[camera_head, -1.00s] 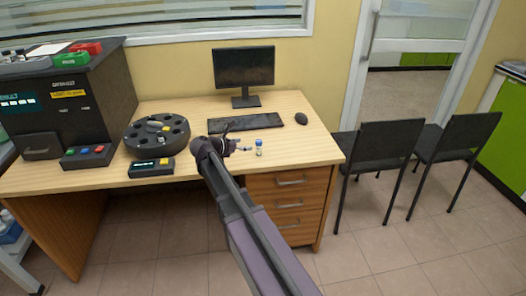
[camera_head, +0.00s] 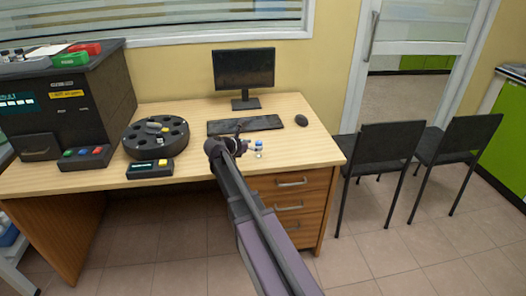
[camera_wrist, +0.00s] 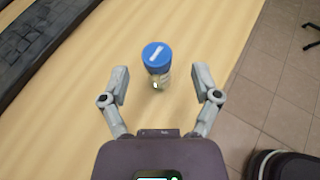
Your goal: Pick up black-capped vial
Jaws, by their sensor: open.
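A small clear vial with a blue cap (camera_wrist: 157,60) stands upright on the wooden desk in the wrist view. It also shows near the desk's front right in the head view (camera_head: 259,149). My gripper (camera_wrist: 160,80) is open and empty, with a finger to either side of the line to the vial. The vial appears between and slightly beyond the fingertips, with gaps on both sides. In the head view my gripper (camera_head: 244,145) is just left of the vial. I cannot make out a black-capped vial.
The keyboard (camera_head: 245,125), monitor (camera_head: 244,68) and mouse (camera_head: 301,120) are behind the vial. A round black carousel (camera_head: 140,146), a small black device (camera_head: 150,169) and a large dark machine (camera_head: 95,105) are at left. The desk edge is close; chairs (camera_head: 388,148) stand at right.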

